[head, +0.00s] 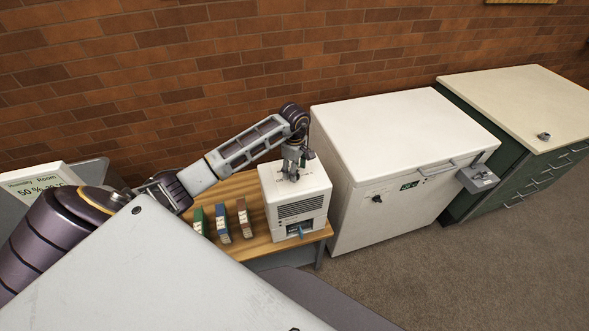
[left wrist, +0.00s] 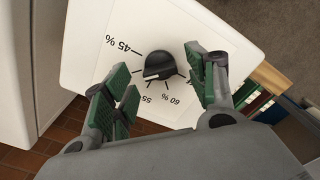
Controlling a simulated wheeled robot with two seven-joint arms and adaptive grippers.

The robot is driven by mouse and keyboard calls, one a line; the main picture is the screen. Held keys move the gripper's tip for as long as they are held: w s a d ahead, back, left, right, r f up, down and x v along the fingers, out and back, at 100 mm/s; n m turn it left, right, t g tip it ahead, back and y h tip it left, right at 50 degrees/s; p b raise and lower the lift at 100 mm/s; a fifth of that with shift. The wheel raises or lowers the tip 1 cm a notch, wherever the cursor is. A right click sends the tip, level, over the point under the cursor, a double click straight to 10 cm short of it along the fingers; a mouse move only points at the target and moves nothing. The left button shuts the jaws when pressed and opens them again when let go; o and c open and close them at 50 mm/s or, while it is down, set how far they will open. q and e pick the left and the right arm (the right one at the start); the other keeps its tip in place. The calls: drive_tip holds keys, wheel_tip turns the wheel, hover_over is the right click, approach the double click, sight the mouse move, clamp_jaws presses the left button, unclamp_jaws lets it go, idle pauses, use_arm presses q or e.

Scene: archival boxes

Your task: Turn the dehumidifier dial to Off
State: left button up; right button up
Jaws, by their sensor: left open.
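The dehumidifier (head: 296,196) is a white box with a dark front grille, standing on the wooden table. My left gripper (head: 291,170) is over its top, pointing down. In the left wrist view the black round dial (left wrist: 159,64) sits on a white label marked 45 %, 55 and 60 %. The dial's pale mark shows on its lower edge; its exact setting is unclear. My left gripper (left wrist: 158,80) is open, with one green-padded finger on each side of the dial and gaps between. Part of the label, near the right finger, is hidden. My right gripper is not in view.
Green, blue and brown boxes (head: 222,222) stand on the wooden table (head: 262,245) left of the dehumidifier. A white chest unit (head: 400,140) stands close on its right. A green drawer cabinet (head: 520,110) is farther right. A brick wall (head: 230,60) runs behind.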

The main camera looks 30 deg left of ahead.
use_arm(q)
drive_tip(key=shift+f, duration=0.5)
drive_tip(key=shift+c, duration=0.2)
drive_tip(key=c, duration=1)
